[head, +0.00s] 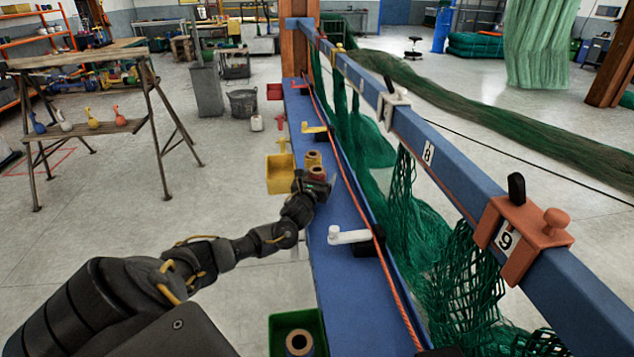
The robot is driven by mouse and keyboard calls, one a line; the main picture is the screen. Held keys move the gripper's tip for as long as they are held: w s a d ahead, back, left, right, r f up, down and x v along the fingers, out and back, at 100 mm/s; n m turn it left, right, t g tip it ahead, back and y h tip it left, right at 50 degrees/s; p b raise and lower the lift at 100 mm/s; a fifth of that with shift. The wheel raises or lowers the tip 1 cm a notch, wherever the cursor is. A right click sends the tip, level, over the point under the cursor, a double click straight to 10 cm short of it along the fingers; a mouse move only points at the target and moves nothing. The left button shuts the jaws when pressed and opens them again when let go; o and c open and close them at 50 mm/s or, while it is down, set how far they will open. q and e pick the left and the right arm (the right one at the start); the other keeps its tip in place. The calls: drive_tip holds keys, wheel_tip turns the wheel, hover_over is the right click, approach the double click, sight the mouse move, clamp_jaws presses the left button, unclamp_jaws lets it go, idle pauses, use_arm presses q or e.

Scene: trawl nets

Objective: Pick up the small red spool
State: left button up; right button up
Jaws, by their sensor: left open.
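The small red spool (317,172) stands on the blue bench ledge, its tan top showing. My left gripper (316,183) reaches in from the lower left and is open right at the red spool. The gripper's body hides the lower part of the spool. I cannot tell whether the fingers are around it or only beside it. A yellow spool (313,158) stands just behind the red one. My right gripper is not in view.
A yellow bin (279,174) hangs on the ledge's left side, and a green bin (284,325) with a spool sits nearer. A white-handled clamp (348,236) stands on the ledge. The blue rail (456,180) with green netting runs along the right.

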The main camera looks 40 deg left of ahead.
use_arm(q)
drive_tip(key=shift+w+a, duration=0.1)
drive_tip(key=shift+w, duration=0.1)
drive_tip(key=shift+c, duration=0.3)
drive_tip(key=c, duration=1.1)
drive_tip(key=shift+o, duration=0.2)
drive_tip(key=shift+r, duration=0.15)
